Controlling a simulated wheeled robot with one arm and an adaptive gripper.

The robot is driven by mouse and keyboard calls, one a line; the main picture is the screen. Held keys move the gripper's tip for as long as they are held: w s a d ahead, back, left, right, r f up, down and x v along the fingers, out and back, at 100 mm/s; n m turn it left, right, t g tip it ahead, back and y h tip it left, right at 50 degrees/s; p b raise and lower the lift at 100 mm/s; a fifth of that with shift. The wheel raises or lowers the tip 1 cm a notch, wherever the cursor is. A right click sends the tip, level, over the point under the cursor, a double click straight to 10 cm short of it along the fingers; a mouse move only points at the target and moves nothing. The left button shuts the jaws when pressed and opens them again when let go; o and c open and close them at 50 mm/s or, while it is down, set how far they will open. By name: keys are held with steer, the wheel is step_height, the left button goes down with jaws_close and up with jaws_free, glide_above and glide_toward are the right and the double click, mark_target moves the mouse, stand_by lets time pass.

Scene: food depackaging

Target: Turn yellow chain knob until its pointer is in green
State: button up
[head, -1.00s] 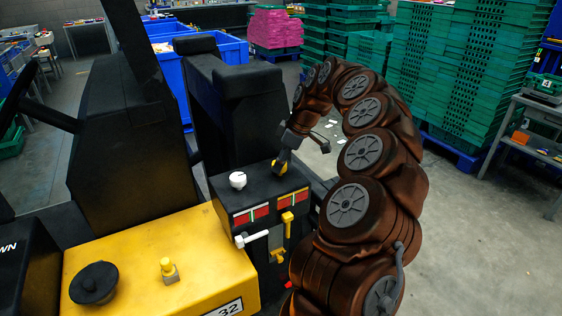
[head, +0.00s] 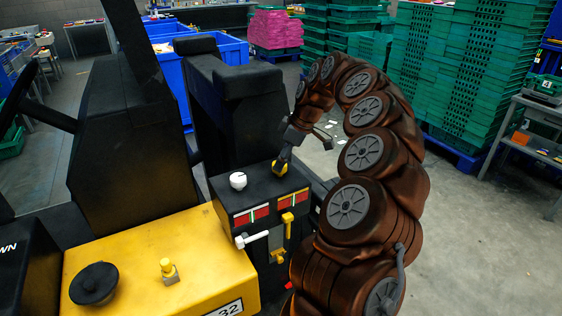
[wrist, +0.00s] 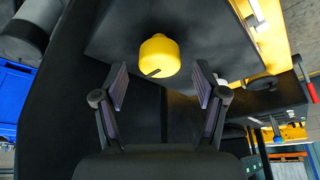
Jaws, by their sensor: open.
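The yellow chain knob (wrist: 159,54) stands on a black panel, with a dark pointer line on its face towards the lower left in the wrist view. It also shows in the head view (head: 280,168), on top of the black console, partly covered by my gripper. My gripper (wrist: 160,85) is open, with one finger to each side of the knob and the knob just beyond the fingertips. It holds nothing.
A white knob (head: 238,180) stands left of the yellow one. A white lever (head: 252,238) and a yellow lever (head: 287,222) stick out of the console front. A black seat (head: 245,110) rises behind. Open floor lies to the right.

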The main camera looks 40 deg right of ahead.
steer(key=v, duration=1)
steer(key=shift+r, duration=0.25)
steer(key=shift+a, duration=0.1)
steer(key=s+a+g, duration=0.1)
steer(key=s+a, duration=0.3)
steer(key=a, duration=0.7)
steer(key=s+a+g, duration=0.1)
steer(key=s+a, duration=0.4)
steer(key=a, duration=0.6)
steer(key=s+a+f+m+g+h, duration=0.1)
steer(key=s+f, duration=0.3)
steer(key=s, duration=0.4)
steer(key=s+a+f+m+g+h, duration=0.1)
steer(key=s+f+m, duration=0.3)
steer(key=s, duration=0.5)
steer(key=s+a+f+m+g+h, duration=0.1)
steer(key=s+a+f+m, duration=0.2)
steer(key=s+f, duration=0.2)
steer(key=s, duration=0.3)
steer(key=shift+s+f, duration=0.2)
